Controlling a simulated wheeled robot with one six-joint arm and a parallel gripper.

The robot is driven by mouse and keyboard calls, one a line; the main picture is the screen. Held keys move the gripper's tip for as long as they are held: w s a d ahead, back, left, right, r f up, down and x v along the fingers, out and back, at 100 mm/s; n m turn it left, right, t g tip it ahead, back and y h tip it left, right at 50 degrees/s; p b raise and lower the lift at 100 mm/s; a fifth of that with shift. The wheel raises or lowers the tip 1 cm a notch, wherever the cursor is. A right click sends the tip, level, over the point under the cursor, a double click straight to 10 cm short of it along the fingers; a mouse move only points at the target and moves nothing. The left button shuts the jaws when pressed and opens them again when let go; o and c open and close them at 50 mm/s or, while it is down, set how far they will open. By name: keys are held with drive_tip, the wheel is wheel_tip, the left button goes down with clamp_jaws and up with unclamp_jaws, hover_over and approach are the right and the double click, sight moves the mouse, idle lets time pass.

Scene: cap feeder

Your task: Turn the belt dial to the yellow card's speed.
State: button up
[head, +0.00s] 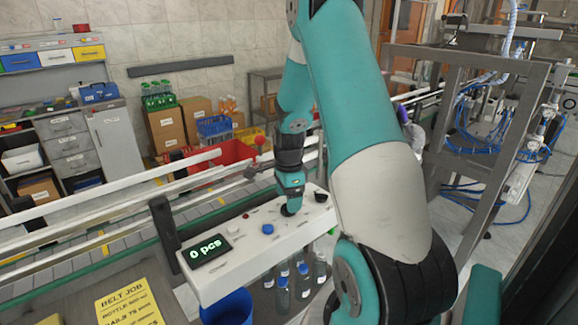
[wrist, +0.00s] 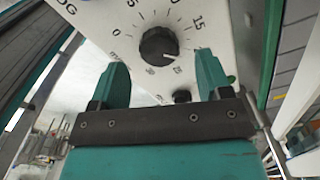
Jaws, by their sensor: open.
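The belt dial, a round black knob (wrist: 159,46), sits on a white panel with a printed scale in the wrist view. I can read 0, 5 and 15 around it. A pale mark shows on its lower right side, but its exact reading is unclear. My gripper (wrist: 161,70) is open, its teal fingers to the left and right of the knob's lower side, with visible gaps. In the head view my gripper (head: 290,207) points down at the control box (head: 215,281). The yellow card (head: 130,304) reads "BELT JOB"; its lower lines are cut off.
A display (head: 204,251) on the box reads "0 pcs". Blue (head: 267,229), white and red buttons are beside it. A smaller black knob (wrist: 182,96) is near my gripper's palm. Bottles (head: 303,280) and a blue bin (head: 228,308) are below the box.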

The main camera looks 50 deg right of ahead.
wheel_tip(320, 180, up, 15)
drive_tip(key=b, duration=0.1)
drive_tip(key=shift+f, duration=0.2)
idle(0.4)
